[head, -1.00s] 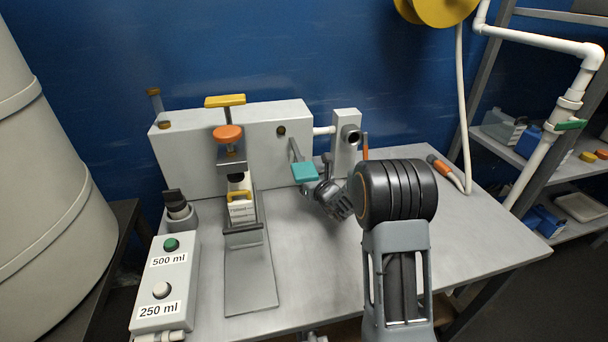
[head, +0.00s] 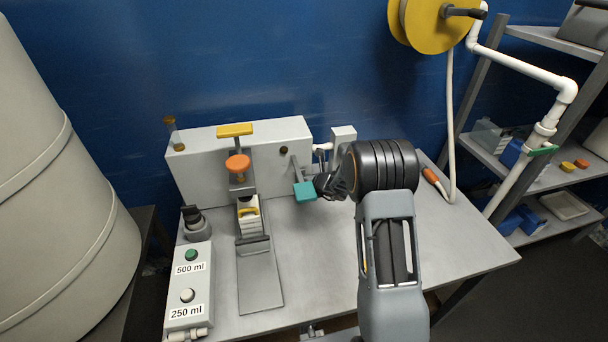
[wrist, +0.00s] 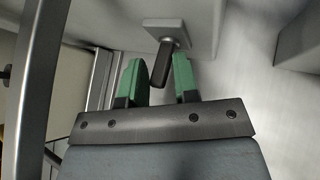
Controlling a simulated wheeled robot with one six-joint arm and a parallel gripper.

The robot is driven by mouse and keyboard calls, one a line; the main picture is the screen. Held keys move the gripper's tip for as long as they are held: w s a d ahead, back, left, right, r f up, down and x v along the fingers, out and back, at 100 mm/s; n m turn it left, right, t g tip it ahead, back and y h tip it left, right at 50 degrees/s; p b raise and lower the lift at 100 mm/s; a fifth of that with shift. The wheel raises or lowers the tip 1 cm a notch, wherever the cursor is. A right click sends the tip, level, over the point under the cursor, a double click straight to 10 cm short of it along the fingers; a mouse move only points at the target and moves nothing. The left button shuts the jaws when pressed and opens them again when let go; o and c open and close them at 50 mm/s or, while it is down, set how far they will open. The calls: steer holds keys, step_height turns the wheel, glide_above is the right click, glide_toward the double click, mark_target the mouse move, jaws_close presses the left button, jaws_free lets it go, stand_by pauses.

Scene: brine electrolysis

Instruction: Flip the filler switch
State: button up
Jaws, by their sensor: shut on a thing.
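In the wrist view, my gripper (wrist: 158,66) has its green fingertips on either side of a short dark lever (wrist: 162,62). The lever sticks out from a small square grey plate (wrist: 165,27), and I take it to be the filler switch. The gripper is shut on this lever. The switch itself is hidden in the head view.
A button box (head: 190,285) marked 500 ml and 250 ml stands at the bench's left. An orange-handled clamp (head: 238,163) is in front of the machine. A hose with an orange end (head: 430,175) lies at right. The bench front is mostly clear.

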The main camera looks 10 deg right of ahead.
steer(key=shift+w+d+r+p, duration=0.1)
steer(key=shift+d+p, duration=0.1)
steer(key=shift+p, duration=0.2)
steer(key=o, duration=0.8)
steer(key=shift+d, duration=0.1)
steer(key=shift+a, duration=0.2)
